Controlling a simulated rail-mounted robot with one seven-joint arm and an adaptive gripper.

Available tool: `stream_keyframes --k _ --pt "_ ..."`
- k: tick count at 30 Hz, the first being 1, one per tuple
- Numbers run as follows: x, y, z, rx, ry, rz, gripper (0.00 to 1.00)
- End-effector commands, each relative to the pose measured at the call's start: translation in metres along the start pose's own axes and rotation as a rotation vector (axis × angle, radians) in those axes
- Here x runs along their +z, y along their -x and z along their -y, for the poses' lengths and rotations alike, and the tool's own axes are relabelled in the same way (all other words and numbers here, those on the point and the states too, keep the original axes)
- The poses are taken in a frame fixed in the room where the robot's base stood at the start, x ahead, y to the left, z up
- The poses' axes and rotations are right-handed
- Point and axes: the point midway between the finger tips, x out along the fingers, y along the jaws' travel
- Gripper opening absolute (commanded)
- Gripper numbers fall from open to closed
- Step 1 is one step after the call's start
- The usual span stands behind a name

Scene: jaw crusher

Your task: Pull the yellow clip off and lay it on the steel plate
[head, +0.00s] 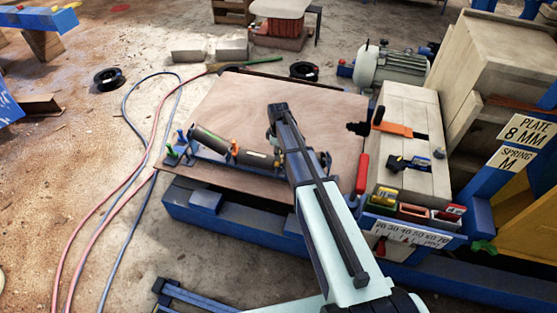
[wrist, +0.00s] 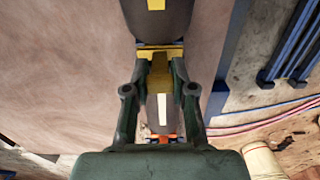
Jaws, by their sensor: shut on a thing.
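The yellow clip (wrist: 160,72) shows in the wrist view between the two fingers of my gripper (wrist: 158,66). The gripper is shut on it. The clip is at the dark cylinder (wrist: 160,22), and I cannot tell whether it is still seated there. In the head view the cylinder (head: 212,142) lies in a blue cradle, and my arm hides most of its right end and the gripper's fingertips. A broad, flat brownish plate (head: 230,105) lies under and behind the cylinder; I cannot tell whether this is the steel plate.
An orange clip (head: 235,147) sits on the cylinder, with green-handled fittings (head: 172,152) at its left end. A beige block (head: 405,150) with an orange-handled tool and small coloured bins (head: 413,211) stands at the right. Hoses (head: 130,170) run along the left floor. The plate's upper middle is clear.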

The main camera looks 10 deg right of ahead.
Motion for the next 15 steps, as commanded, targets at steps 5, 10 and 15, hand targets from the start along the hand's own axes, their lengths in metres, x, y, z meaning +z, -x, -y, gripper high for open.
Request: stream_keyframes --k 5,10,15 --pt "0.0 0.008 0.0 0.001 0.0 0.0 0.0" --pt "0.0 0.015 0.0 0.001 0.0 0.0 0.0" --pt "0.0 0.021 0.0 0.001 0.0 -0.001 0.0"
